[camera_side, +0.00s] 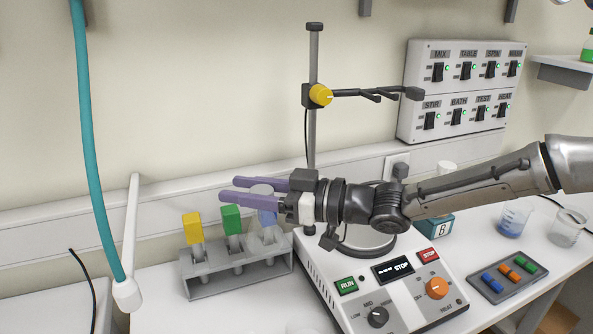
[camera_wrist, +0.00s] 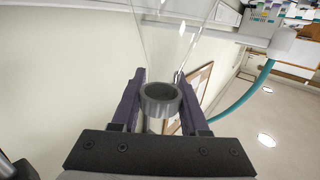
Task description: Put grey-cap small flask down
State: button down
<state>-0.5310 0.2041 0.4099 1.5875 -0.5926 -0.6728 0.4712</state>
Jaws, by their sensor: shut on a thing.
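My gripper (camera_side: 232,189) is shut on the small flask with the grey cap. The clear glass body (camera_side: 267,243) hangs below the fingers in the side view, in front of or close to the right end of the test-tube rack. I cannot tell whether its base touches anything. In the wrist view the grey cap (camera_wrist: 160,98) sits between the fingers (camera_wrist: 159,84), and the clear glass (camera_wrist: 170,38) widens away from it.
The grey rack (camera_side: 235,281) holds tubes with yellow (camera_side: 192,227), green (camera_side: 231,219) and blue tops. A white hotplate device (camera_side: 360,285) stands right of it, with a stand and clamp (camera_side: 320,95) behind.

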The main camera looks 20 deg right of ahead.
aim_at(247, 244)
jog(key=shift+n+g+y, duration=0.3)
jog(key=shift+g, duration=0.2)
jog(key=a+f, duration=0.1)
jog(key=f, duration=0.2)
jog(key=a+f, duration=0.1)
jog(key=f, duration=0.2)
jog(key=a+f, duration=0.1)
jog(key=f, duration=0.2)
jog(key=shift+s+a, duration=0.1)
jog(key=shift+s, duration=0.3)
notch_tip(247, 244, down, 8)
jog(key=shift+r, duration=0.15)
jog(key=shift+f, duration=0.6)
jog(key=shift+c, duration=1.7)
grip_release()
